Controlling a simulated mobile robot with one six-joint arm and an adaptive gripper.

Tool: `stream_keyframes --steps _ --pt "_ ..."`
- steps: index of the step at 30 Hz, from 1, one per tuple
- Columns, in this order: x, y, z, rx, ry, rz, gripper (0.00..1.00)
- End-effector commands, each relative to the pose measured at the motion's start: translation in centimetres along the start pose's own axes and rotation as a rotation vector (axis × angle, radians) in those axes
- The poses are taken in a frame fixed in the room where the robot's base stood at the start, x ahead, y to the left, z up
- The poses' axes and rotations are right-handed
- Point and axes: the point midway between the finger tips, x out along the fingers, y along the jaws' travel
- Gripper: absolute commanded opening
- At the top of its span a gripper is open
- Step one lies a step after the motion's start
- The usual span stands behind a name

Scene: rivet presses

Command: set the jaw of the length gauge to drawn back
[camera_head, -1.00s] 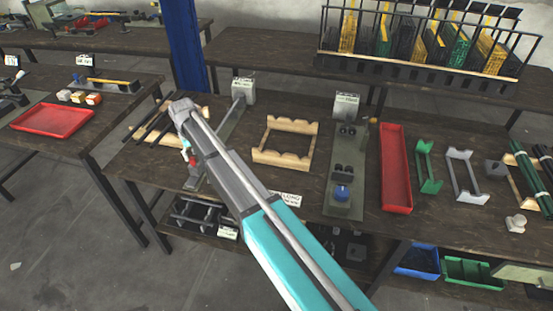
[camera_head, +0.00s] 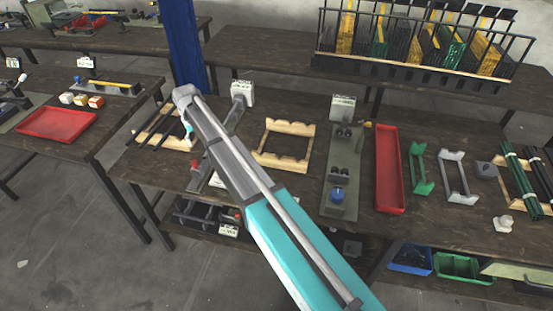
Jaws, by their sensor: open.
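The length gauge (camera_head: 236,118) appears to be the long grey rail on the middle bench, running from a pale upright block (camera_head: 242,93) at the back toward the front left. A small red part (camera_head: 194,166) shows near its front end. My arm crosses in front and hides much of the rail, so I cannot tell where the jaw stands. My gripper (camera_head: 189,140) hangs below the arm's far end, left of the rail and above the bench. It is small and partly hidden, open, with nothing seen in it.
A wooden rack with dark rods (camera_head: 157,130) lies left of my gripper. Right of my arm are a wooden cradle (camera_head: 262,155), a green-grey plate with a blue knob (camera_head: 338,195) and a long red tray (camera_head: 389,170). A blue post (camera_head: 187,50) stands behind.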

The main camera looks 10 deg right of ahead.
Motion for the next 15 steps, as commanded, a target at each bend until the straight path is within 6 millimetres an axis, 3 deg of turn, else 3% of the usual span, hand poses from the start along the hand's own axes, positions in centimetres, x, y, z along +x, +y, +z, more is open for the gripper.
stream_keyframes --steps 15 --pt "-4.7 0.0 0.0 0.000 0.000 0.000 0.67"
